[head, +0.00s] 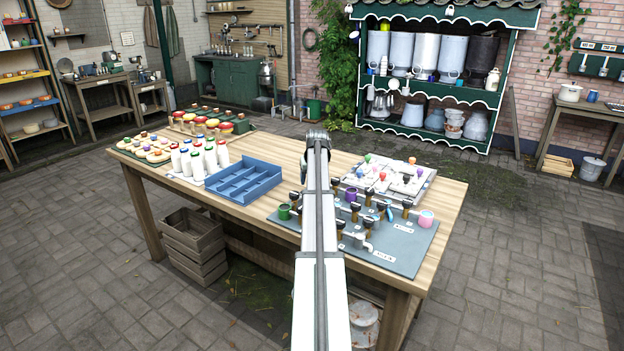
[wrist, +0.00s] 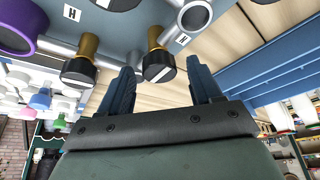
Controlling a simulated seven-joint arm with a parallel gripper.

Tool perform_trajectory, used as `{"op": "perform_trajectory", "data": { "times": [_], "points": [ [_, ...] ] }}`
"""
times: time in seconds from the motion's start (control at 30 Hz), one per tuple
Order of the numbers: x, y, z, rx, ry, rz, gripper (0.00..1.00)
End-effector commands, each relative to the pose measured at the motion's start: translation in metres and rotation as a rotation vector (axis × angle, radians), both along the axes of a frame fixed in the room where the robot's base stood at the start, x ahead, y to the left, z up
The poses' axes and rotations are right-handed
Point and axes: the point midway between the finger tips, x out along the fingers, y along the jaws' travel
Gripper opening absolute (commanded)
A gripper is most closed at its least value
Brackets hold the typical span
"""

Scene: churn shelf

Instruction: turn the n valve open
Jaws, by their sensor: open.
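My gripper (wrist: 160,70) is open in the wrist view, with its two blue fingers apart. A valve with a brass stem and a black cap marked by a white line (wrist: 158,66) shows between the fingertips; I cannot tell whether they touch it. A small label (wrist: 182,39) lies beside it, its letter too unclear to read surely. A second black-capped valve (wrist: 80,66) stands to the left, near a label that looks like H (wrist: 72,13). In the head view, several such valves stand on a grey board (head: 402,262), and my arm hides my gripper and part of the board.
A purple ring-shaped cup (wrist: 18,28) is at upper left in the wrist view. In the head view, a blue divided tray (head: 262,180) and white bottles (head: 196,165) stand left of my arm. A white panel with coloured knobs (head: 415,192) lies behind the board.

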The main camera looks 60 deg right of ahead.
Motion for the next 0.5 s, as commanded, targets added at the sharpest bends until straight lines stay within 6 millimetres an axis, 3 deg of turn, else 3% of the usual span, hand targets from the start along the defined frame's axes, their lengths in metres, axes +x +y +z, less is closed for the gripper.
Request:
{"op": "perform_trajectory", "data": {
  "times": [0.27, 0.5],
  "points": [
    [-0.003, 0.002, 0.009, -0.001, -0.001, 0.000, 0.64],
    [-0.014, 0.013, 0.045, -0.002, -0.001, -0.001, 0.64]
  ]
}}
